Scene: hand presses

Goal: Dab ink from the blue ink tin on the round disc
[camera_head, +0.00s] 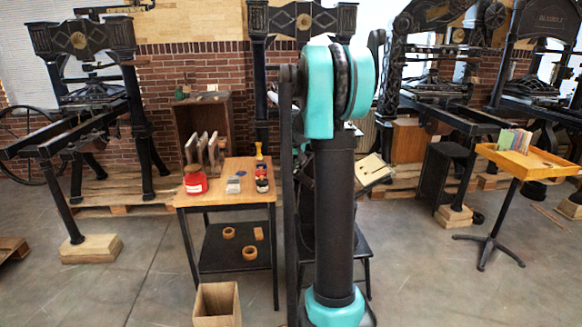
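A wooden-topped table (190,202) stands left of my arm. Small tins (262,186) sit in a row near its right edge, with dark, red and yellow colours; they are too small to tell for sure which is the blue ink tin. A yellow-topped bottle-like thing (259,150) stands behind them. I cannot make out the round disc; my arm covers the middle of the view. My gripper does not show.
The table also holds a red container (195,182) and upright grey-bladed tools (203,150). An open wooden box (217,303) stands on the floor before it. A yellow tray stand (530,165) is at right. Large black presses line the back. The floor at front right is clear.

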